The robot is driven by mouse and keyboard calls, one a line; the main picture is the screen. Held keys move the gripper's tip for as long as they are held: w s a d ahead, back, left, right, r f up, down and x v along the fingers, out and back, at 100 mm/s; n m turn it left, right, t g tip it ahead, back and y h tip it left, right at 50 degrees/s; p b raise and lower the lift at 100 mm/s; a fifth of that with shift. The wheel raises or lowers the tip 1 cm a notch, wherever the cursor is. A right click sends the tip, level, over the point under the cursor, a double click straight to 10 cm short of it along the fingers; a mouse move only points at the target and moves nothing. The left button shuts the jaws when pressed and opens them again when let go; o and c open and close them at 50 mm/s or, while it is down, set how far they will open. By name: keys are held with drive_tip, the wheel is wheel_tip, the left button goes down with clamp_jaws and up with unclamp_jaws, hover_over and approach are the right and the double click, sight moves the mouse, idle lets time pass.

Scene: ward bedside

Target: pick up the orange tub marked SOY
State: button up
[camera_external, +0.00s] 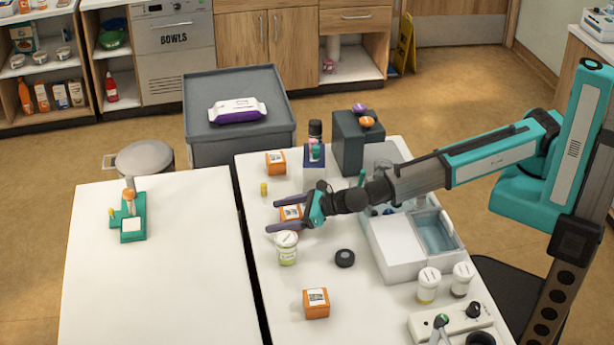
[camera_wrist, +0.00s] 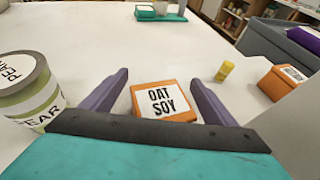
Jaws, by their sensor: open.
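An orange tub (camera_wrist: 162,101) with a white label reading OAT SOY sits on the white table, between my spread fingers in the wrist view. Its near lower part is hidden behind my gripper's body. In the external view this orange tub (camera_external: 291,212) shows partly between the fingers. My gripper (camera_wrist: 160,78) is open, with one purple finger on each side of the tub; whether they touch it I cannot tell. The external view shows my gripper (camera_external: 279,214) low over the table, pointing left.
A jar marked PEAR (camera_wrist: 30,95) stands close left of my gripper. A small yellow bottle (camera_wrist: 224,71) and another orange tub (camera_wrist: 277,80) stand to the right. A third orange tub (camera_external: 316,303), a black puck (camera_external: 344,258) and a grey-white bin (camera_external: 385,262) are nearby.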

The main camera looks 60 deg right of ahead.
drive_tip(key=c, duration=1.1)
drive_tip(key=shift+r, duration=0.1)
wheel_tip(320, 180, up, 11)
drive_tip(key=b, duration=0.1)
drive_tip(key=s+d+b, duration=0.3)
drive_tip(key=s, duration=0.4)
drive_tip(key=s+d+b, duration=0.3)
drive_tip(key=s, duration=0.4)
drive_tip(key=shift+r, duration=0.2)
drive_tip(key=b, duration=0.3)
drive_tip(key=shift+s+d, duration=0.15)
drive_tip(key=shift+s, duration=0.2)
drive_tip(key=b, duration=0.3)
drive_tip(key=s+b, duration=0.1)
drive_tip(key=b, duration=0.3)
drive_tip(key=shift+s+d, duration=0.1)
drive_tip(key=shift+d, duration=0.2)
drive_tip(key=shift+s+d+r+b, duration=0.2)
drive_tip(key=shift+s+b, duration=0.1)
drive_tip(key=shift+b, duration=0.45)
